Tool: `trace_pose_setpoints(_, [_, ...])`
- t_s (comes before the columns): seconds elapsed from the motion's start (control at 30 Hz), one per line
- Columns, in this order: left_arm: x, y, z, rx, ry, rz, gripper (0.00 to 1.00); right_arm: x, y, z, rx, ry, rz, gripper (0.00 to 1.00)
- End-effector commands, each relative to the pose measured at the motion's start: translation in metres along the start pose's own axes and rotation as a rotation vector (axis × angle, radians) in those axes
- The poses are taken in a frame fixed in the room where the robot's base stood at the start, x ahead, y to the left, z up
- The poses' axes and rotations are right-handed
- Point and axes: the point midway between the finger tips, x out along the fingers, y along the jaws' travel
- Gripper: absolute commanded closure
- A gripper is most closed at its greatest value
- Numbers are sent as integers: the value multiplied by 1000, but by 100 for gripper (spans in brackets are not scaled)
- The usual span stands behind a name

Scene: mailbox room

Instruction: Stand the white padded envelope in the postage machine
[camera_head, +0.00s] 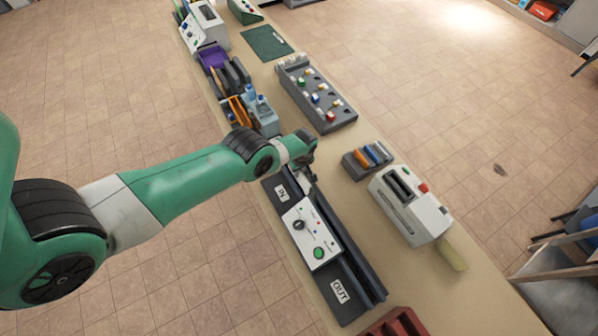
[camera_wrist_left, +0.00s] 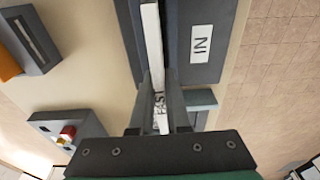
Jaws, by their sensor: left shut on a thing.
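The postage machine (camera_head: 312,235) is a long dark unit with a white control panel, a green button, and IN and OUT labels. Its IN end (camera_wrist_left: 205,65) also shows in the left wrist view. My left gripper (camera_head: 306,150) is over the IN end, shut on the white padded envelope (camera_wrist_left: 153,45). In the wrist view the envelope is a thin white strip, edge-on between the fingers, lined up along the machine's channel beside the IN plate. I cannot tell how deep it sits in the channel. In the head view my gripper mostly hides it. My right gripper is not in view.
Right of the machine are a grey holder (camera_head: 368,159) with coloured items and a white slotted device (camera_head: 408,205) with a red button. A grey tray (camera_head: 316,95) of small coloured pieces and blue bottles (camera_head: 262,112) stand beyond. A red tray (camera_head: 395,324) is at the near end.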

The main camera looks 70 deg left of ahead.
Motion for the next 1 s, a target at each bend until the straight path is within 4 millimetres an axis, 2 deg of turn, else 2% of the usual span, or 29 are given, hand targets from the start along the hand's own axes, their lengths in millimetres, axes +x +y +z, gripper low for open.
trace_pose_setpoints(0.27, [0, 0, 0, 0, 0, 0, 100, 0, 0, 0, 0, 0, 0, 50])
trace_pose_setpoints(0.67, [29, 0, 4, 0, 0, 0, 100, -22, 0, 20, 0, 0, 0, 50])
trace_pose_setpoints(0.9, [28, 0, 4, 0, 0, 1, 100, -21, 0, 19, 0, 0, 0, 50])
trace_pose_setpoints(0.93, [28, 0, 4, 0, 0, 0, 84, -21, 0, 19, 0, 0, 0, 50])
trace_pose_setpoints(1.0, [28, 0, 4, 0, 0, 0, 71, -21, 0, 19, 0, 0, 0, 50])
